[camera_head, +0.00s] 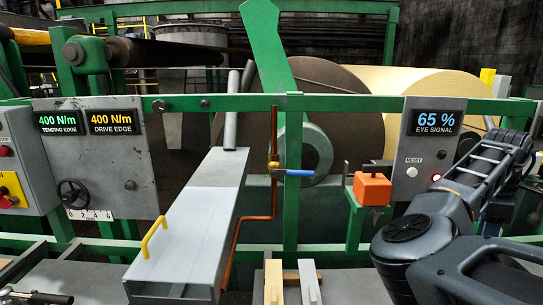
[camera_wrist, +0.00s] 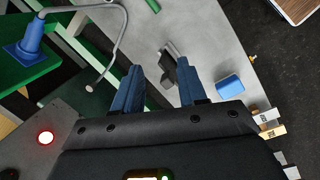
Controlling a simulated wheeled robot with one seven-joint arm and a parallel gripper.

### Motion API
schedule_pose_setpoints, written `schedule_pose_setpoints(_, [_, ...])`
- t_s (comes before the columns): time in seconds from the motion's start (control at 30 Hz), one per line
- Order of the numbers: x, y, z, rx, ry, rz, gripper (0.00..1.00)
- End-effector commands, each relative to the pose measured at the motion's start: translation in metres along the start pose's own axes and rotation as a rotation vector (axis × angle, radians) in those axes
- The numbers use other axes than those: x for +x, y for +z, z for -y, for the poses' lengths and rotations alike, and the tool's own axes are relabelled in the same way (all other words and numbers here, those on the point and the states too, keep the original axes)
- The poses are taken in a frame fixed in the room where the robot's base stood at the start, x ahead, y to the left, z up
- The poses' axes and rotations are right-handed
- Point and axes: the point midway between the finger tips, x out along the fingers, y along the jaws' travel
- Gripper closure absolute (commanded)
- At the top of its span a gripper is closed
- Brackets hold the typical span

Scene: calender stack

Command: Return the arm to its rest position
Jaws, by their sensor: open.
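My arm (camera_head: 422,240) fills the right side of the head view, bent with its dark ladder-like link raised in front of the machine. My gripper's tip cannot be made out in the head view. In the wrist view my gripper (camera_wrist: 158,72) shows two blue fingers spread apart. Nothing is held between them. A grey surface with a small dark clamp-like item (camera_wrist: 168,72) lies beyond the fingertips, apart from them as far as I can tell.
The eye signal panel (camera_head: 421,155) reads 65 % close to my arm, with a lit red button (camera_head: 436,177). An orange box (camera_head: 372,189) stands left of it. A grey housing with a yellow handle (camera_head: 190,235) is left of centre. A blue cylinder (camera_wrist: 229,84) lies on the grey surface.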

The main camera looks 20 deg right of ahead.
Motion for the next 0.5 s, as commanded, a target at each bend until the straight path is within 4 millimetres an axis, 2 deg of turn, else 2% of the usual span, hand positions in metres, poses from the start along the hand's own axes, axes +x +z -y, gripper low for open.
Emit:
schedule_pose_setpoints(0.03, [0.017,0.017,0.004,0.038,0.035,0.066,0.58])
schedule_pose_setpoints(0.2, [0.048,0.06,0.008,0.149,0.201,0.23,0.58])
schedule_pose_setpoints(0.4, [0.068,0.095,0.016,0.22,0.428,0.36,0.58])
schedule_pose_setpoints(0.5, [0.074,0.105,0.021,0.235,0.549,0.392,0.58])
